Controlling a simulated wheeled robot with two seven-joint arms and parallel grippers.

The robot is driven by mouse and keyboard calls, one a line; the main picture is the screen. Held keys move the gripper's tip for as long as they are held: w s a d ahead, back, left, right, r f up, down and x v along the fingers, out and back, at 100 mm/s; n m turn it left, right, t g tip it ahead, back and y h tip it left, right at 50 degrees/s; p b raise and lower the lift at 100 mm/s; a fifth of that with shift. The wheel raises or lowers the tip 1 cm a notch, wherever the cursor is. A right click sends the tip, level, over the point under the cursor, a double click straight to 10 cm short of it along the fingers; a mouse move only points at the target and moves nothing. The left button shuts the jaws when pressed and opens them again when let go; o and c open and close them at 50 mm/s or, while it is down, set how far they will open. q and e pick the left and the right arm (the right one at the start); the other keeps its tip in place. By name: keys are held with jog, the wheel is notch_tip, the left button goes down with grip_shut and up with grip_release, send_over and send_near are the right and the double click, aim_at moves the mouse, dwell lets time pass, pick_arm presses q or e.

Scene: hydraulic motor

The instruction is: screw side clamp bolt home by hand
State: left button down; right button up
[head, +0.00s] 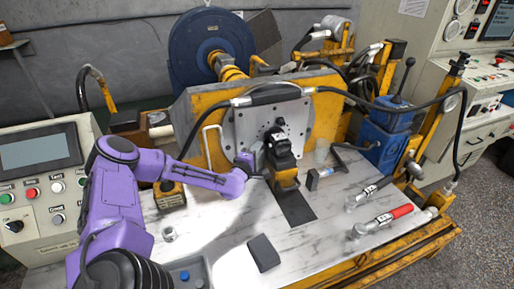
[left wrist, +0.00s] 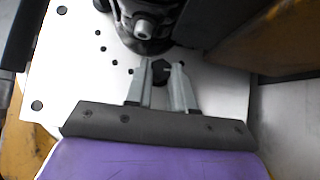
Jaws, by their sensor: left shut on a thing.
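My left gripper (head: 256,158) reaches in from the left to the left side of the black hydraulic motor (head: 279,153), close to the grey mounting plate (head: 243,124). In the left wrist view, the fingers of my left gripper (left wrist: 161,74) are shut on a small dark hex-headed bolt (left wrist: 160,69) in front of the plate (left wrist: 85,65). The motor (left wrist: 148,30) is just above the bolt in that view. The bolt's shank and how deep it sits are hidden. In the head view, the gripper hides the bolt. My right gripper is not in view.
A dark block (head: 264,253) lies on the marbled bench top (head: 215,232). A hose (head: 410,108) arches above. The bench's front middle is mostly free.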

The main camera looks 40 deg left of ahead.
pick_arm(q)
jog(key=c, duration=1)
grip_release()
jog(key=shift+o, duration=0.2)
jog(key=v, duration=1)
jog(key=shift+s+r+p, duration=0.2)
jog(key=shift+s+p, duration=0.05)
jog(key=shift+p, duration=0.2)
jog(key=shift+r, duration=0.1)
